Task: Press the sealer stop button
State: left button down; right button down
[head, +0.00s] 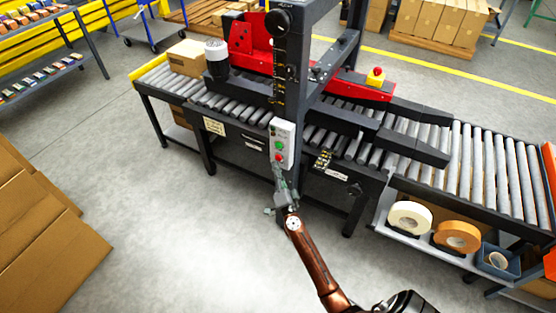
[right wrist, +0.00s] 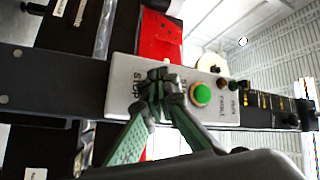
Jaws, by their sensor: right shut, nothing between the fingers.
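The sealer's control box (head: 282,143) is a light grey panel on the dark upright post, with a green button (head: 279,145) above a red stop button (head: 279,157). My right gripper (head: 280,176) is shut and empty, its fingertips close to the lower part of the box. In the right wrist view, the closed fingertips (right wrist: 160,92) are in front of the panel (right wrist: 120,82) between the STOP lettering and the green button (right wrist: 201,94). They hide the red stop button there. I cannot tell whether they touch it. My left gripper is out of view.
A red emergency button (head: 376,77) on a yellow base sits on the sealer's far side. The roller conveyor (head: 490,165) runs on both sides of the sealer. Tape rolls (head: 410,217) lie on a shelf at right. Flat cardboard (head: 40,230) stands at left; the floor between is clear.

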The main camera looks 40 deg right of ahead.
jog(key=a, duration=0.1)
jog(key=s+a+p, duration=0.1)
jog(key=a, duration=0.1)
jog(key=s+a, duration=0.1)
jog(key=a, duration=0.1)
jog(key=shift+s+a, duration=0.15)
jog(key=shift+a, duration=0.1)
dwell(0.8)
